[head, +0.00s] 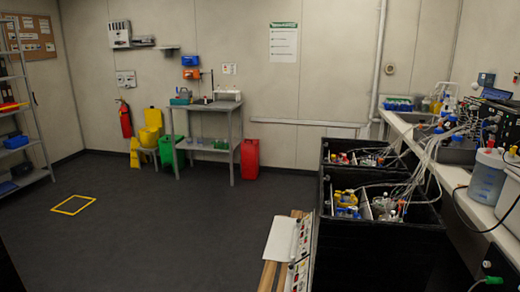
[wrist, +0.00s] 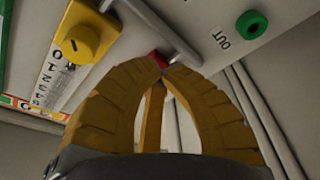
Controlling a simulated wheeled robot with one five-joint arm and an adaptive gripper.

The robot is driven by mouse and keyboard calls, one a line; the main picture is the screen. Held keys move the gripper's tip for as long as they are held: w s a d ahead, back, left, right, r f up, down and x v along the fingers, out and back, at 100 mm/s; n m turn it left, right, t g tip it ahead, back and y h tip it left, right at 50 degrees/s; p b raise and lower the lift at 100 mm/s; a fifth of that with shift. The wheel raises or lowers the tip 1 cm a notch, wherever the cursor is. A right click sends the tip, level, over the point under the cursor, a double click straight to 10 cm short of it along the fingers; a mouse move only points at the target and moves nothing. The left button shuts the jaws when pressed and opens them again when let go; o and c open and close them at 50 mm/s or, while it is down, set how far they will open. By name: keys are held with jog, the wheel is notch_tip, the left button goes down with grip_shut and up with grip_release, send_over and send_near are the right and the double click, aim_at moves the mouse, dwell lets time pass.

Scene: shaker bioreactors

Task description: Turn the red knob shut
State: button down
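In the wrist view a small red part, which I take for the red knob (wrist: 157,59), shows at the tips of my gripper (wrist: 160,67). Most of it is hidden by the yellow-brown fingers. The fingers curve inward and their tips come almost together at the red part, so they look shut on it. How far the knob is turned cannot be seen. In the head view neither my gripper nor a red knob can be made out clearly.
In the wrist view a yellow knob (wrist: 82,38) sits left of the fingers and a green ring (wrist: 252,23) beside an OUT label sits right. A grey bar (wrist: 160,28) crosses close to the fingertips. The head view shows black bins (head: 375,255) by a bench, and open floor (head: 150,225) left.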

jog(key=shift+w+d+r, duration=0.1)
jog(key=shift+w+r, duration=0.2)
jog(key=shift+r, duration=0.25)
dwell(0.5)
jog(key=shift+s+r, duration=0.15)
dwell(0.8)
jog(key=shift+r, duration=0.1)
